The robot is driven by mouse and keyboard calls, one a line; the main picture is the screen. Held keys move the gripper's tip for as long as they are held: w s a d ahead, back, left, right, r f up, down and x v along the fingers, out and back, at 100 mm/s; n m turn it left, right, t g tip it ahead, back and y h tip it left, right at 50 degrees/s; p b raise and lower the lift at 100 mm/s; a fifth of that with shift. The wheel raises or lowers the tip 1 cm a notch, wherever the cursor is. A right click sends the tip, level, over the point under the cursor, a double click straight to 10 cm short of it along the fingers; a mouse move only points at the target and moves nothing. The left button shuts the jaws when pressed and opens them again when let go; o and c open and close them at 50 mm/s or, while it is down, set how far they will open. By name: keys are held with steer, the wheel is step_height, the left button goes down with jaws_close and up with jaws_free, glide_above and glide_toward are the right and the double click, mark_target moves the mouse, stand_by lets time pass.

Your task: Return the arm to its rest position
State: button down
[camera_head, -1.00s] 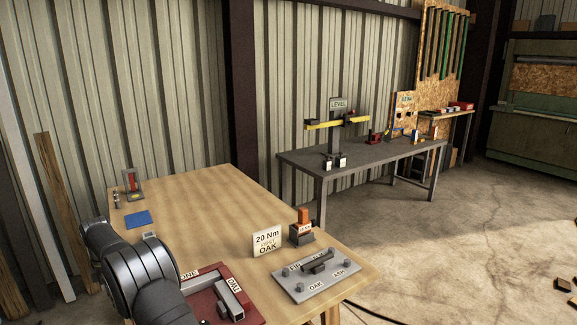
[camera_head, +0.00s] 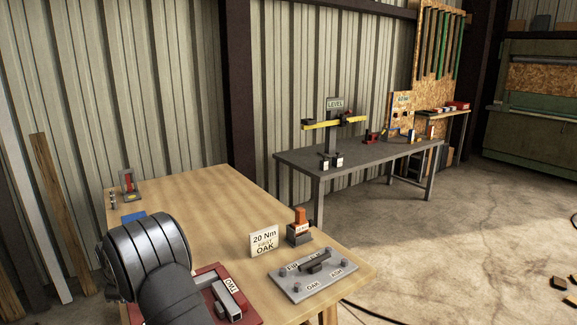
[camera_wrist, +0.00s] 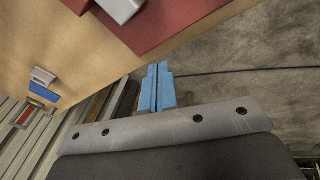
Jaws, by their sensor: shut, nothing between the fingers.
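My arm shows as a dark grey link at the lower left of the head view, in front of the wooden table (camera_head: 190,190). My gripper (camera_wrist: 157,72) shows in the wrist view with its two blue fingers together and nothing between them. The fingertips are near the edge of the wooden table, beside the red base plate (camera_wrist: 170,22). In the head view my gripper is hidden. The red base plate (camera_head: 243,312) also shows there, partly behind my arm.
On the table are a grey plate with labelled pegs (camera_head: 313,274), a "20 Nm OAK" sign (camera_head: 264,241), an orange-topped block (camera_head: 300,228) and a blue pad (camera_head: 133,218). A grey bench (camera_head: 300,160) with a level stand (camera_head: 333,130) is behind. Floor at right is mostly clear.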

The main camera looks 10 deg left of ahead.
steer(key=d+m, duration=0.1)
steer(key=d+f+m+t+y, duration=0.1)
steer(key=d, duration=0.1)
steer(key=shift+s+d+f+m+y, duration=0.2)
steer(key=shift+s+m+y, duration=0.1)
steer(key=shift+m, duration=0.1)
steer(key=shift+s+d+f+m+t+y, duration=0.15)
steer(key=shift+d+m+t+y, duration=0.15)
steer(key=shift+d, duration=0.25)
steer(key=shift+s+d+r+m+t+y, duration=0.1)
steer(key=shift+d+m+t, duration=0.05)
steer(key=shift+d+m, duration=0.35)
steer(key=shift+s+d+f+m+t+y, duration=0.1)
steer(key=shift+s+d+m+t+y, duration=0.15)
steer(key=shift+d, duration=0.3)
steer(key=shift+w, duration=0.1)
